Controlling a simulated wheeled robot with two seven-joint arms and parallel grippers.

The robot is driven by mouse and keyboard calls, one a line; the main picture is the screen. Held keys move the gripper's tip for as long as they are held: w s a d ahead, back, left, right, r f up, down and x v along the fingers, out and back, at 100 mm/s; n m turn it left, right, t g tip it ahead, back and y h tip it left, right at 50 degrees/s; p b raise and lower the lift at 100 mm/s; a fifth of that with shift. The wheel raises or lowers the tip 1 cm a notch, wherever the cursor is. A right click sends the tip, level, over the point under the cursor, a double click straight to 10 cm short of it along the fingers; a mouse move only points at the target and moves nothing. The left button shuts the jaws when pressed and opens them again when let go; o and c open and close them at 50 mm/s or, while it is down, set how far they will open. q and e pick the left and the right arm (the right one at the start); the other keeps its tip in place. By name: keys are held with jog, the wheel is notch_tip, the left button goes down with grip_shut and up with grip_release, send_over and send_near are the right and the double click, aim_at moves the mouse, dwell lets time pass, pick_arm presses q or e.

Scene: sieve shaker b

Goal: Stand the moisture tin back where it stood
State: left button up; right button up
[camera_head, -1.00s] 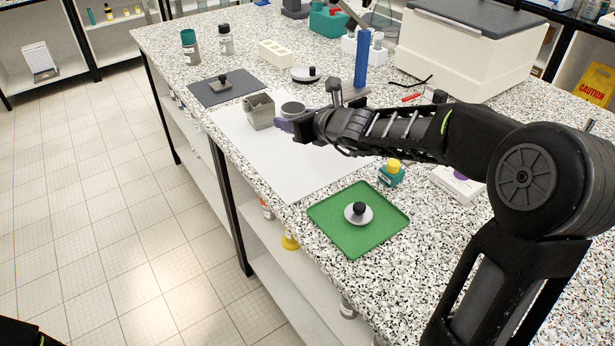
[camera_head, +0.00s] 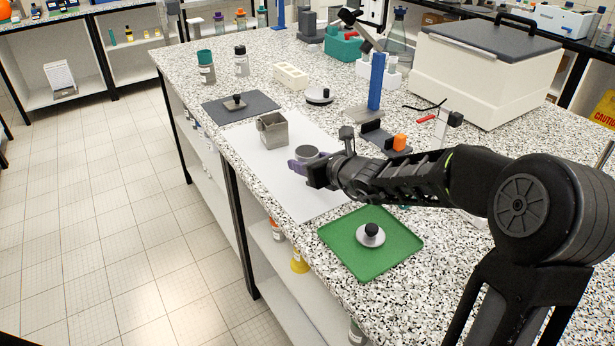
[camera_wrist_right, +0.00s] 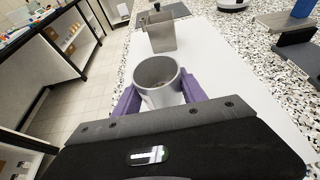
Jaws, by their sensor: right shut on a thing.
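The moisture tin is a round grey open-topped metal cup (camera_head: 307,151), seen over the white sheet (camera_head: 262,166). My right gripper (camera_head: 304,161) is shut on it, purple fingers on either side. In the right wrist view the tin (camera_wrist_right: 158,78) stands upright between the two fingers (camera_wrist_right: 160,100), its open mouth showing a mostly bare inside. I cannot tell whether its base touches the sheet. A square grey metal container (camera_head: 273,131) stands on the sheet beyond the tin, apart from it; it also shows in the wrist view (camera_wrist_right: 160,36). My left gripper is out of view.
A green tray (camera_head: 345,261) holding a black-knobbed disc (camera_head: 371,234) lies nearer the front. A dark mat (camera_head: 216,109) with a knobbed square piece (camera_head: 236,103) lies beyond the sheet. A blue post stand (camera_head: 376,82) is right of the sheet. Bare sheet lies left of the tin.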

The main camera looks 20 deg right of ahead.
jog(key=shift+f+b, duration=0.35)
jog(key=shift+f, duration=1.55)
jog(key=shift+f+b, duration=0.15)
jog(key=shift+b, duration=0.15)
jog(key=o, duration=1.3)
